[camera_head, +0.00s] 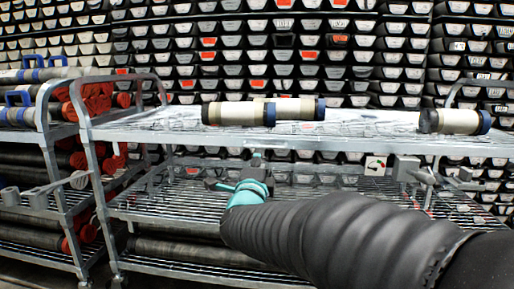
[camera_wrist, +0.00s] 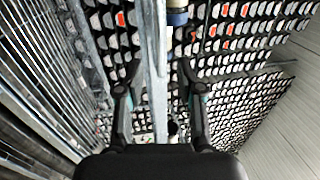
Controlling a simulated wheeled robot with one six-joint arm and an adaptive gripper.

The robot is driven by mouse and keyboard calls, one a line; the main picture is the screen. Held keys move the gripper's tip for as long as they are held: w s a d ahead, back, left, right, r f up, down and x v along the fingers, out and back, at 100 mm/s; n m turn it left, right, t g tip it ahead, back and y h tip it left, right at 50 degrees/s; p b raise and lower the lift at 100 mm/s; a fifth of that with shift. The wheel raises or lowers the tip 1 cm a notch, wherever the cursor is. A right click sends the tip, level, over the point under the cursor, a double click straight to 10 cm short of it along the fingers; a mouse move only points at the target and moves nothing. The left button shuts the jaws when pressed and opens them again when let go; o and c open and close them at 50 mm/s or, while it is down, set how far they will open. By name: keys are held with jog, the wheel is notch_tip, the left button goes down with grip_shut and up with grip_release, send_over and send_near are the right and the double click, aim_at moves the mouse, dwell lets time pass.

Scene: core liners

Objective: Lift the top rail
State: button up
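The top rail (camera_head: 330,145) is the long grey metal front edge of the upper shelf on the wire cart. In the wrist view the rail (camera_wrist: 157,90) runs upright down the picture, in line with the gap between my fingers. My gripper (camera_head: 256,160) is just below the rail in the head view, near the middle of the cart. In the wrist view my gripper (camera_wrist: 159,68) is open, with one dark finger on each side of the rail. I cannot tell whether either finger touches it.
White core liners with dark ends, one at the left (camera_head: 238,113) and one at the right (camera_head: 452,121), lie on the upper shelf. A lower wire shelf (camera_head: 165,207) sits beneath. Another cart (camera_head: 55,135) with red-ended tubes stands left. Racked trays (camera_head: 285,60) fill the background.

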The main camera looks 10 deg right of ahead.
aim_at(263, 147)
jog(key=x, duration=0.8)
jog(key=shift+w+d, duration=0.1)
jog(key=shift+w, duration=0.25)
grip_shut()
jog(key=shift+r, duration=0.1)
